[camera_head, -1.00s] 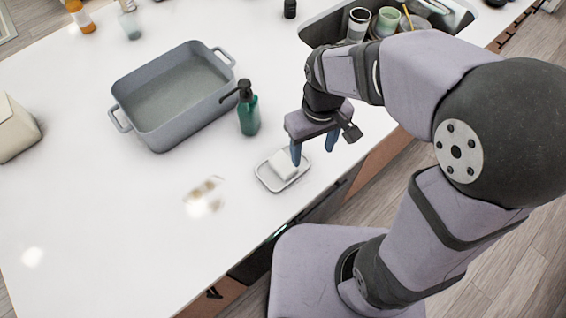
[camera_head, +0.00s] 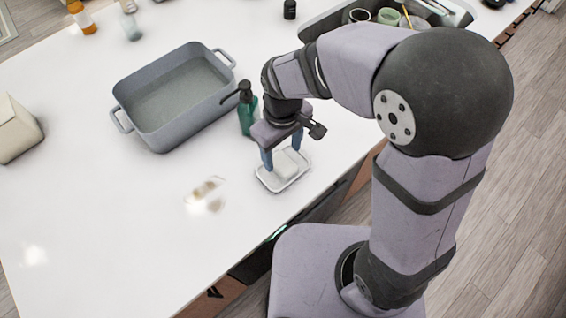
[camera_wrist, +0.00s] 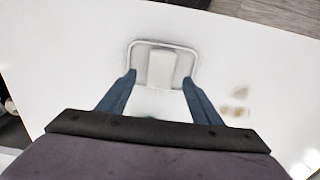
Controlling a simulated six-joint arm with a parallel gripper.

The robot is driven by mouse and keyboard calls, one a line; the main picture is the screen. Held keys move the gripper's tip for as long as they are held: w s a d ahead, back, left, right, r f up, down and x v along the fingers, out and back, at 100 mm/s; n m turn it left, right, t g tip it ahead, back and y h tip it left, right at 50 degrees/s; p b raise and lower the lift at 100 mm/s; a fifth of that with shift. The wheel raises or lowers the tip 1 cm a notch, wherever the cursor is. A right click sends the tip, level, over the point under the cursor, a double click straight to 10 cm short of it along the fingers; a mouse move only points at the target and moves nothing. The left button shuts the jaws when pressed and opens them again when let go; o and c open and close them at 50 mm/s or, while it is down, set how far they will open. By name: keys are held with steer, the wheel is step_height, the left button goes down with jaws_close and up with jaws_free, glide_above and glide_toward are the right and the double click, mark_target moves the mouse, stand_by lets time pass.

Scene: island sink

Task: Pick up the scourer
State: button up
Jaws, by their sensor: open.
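The scourer appears to be the pale, whitish block (camera_head: 287,166) lying on a small light tray (camera_head: 268,184) near the counter's front edge. In the wrist view the block (camera_wrist: 161,68) lies in the middle of the tray (camera_wrist: 134,53), between the lines of my two fingers. My gripper (camera_head: 282,158) is open and empty, pointing down over the tray. Its blue fingertips (camera_wrist: 160,82) show on either side of the block in the wrist view. I cannot tell exactly how high they are above the tray.
A green soap pump bottle (camera_head: 247,112) stands close behind my gripper. A grey two-handled basin (camera_head: 170,105) sits to its left. A sink with cups (camera_head: 388,16) is at the back right. The white counter (camera_head: 90,200) at the left front is mostly clear.

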mark_target(283, 163)
steer(key=shift+s+d+f+p, duration=0.15)
steer(key=shift+f+p, duration=0.45)
steer(key=shift+f, duration=1.65)
steer(key=c, duration=1.2)
steer(key=shift+r, duration=0.1)
step_height(283, 163, up, 10)
steer(key=shift+f+b, duration=0.1)
steer(key=shift+b, duration=0.8)
